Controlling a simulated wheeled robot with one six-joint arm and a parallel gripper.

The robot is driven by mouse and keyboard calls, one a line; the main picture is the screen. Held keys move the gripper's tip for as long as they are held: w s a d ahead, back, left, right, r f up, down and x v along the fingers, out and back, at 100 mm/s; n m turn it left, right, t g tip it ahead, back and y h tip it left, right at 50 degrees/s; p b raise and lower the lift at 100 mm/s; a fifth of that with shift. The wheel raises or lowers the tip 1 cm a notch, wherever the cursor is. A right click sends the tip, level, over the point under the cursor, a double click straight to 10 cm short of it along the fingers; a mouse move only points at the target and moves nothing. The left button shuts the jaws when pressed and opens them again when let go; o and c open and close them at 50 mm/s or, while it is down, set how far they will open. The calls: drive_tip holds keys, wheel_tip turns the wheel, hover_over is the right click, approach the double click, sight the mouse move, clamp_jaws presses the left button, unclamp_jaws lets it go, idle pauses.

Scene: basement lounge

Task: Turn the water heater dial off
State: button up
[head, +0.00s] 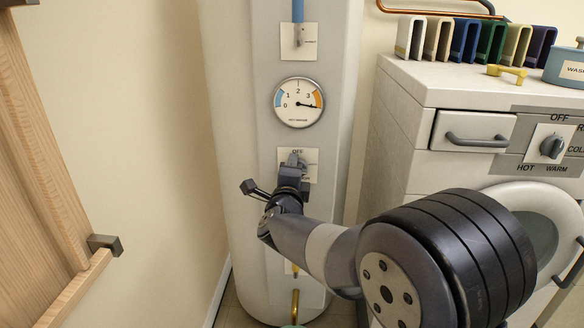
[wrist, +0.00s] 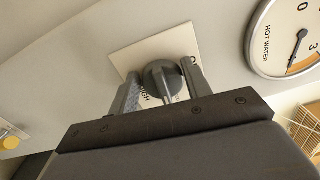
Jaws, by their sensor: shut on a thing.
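The water heater (head: 245,200) is a tall white tank left of centre in the head view. Its dial (wrist: 166,80) is a round grey knob on a square white plate (wrist: 125,58). In the head view the plate (head: 312,165) shows the word OFF at its top, and my gripper (head: 292,165) covers much of the dial. In the wrist view my gripper (wrist: 165,85) has one finger on each side of the dial and is shut on it. The knob's exact pointing direction is partly hidden.
A round gauge (head: 299,102) sits above the dial, its needle near 3. A washer (head: 470,130) with its own knob (head: 552,147) stands to the right, close to my arm. A wooden door (head: 45,190) is at the left.

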drive_tip(key=shift+d+f+n+p, duration=0.25)
drive_tip(key=shift+n+p, duration=1.05)
drive_tip(key=shift+n, duration=1.85)
drive_tip(key=shift+d+f+n+p, duration=0.2)
drive_tip(key=shift+n+p, duration=1.15)
drive_tip(key=shift+n, duration=1.75)
drive_tip(key=shift+d+f+n+p, duration=0.2)
drive_tip(key=shift+n+p, duration=1.1)
drive_tip(key=shift+n, duration=1.85)
drive_tip(key=shift+f, duration=0.1)
drive_tip(key=o, duration=1)
drive_tip(key=s, duration=1.1)
drive_tip(key=shift+a, duration=0.2)
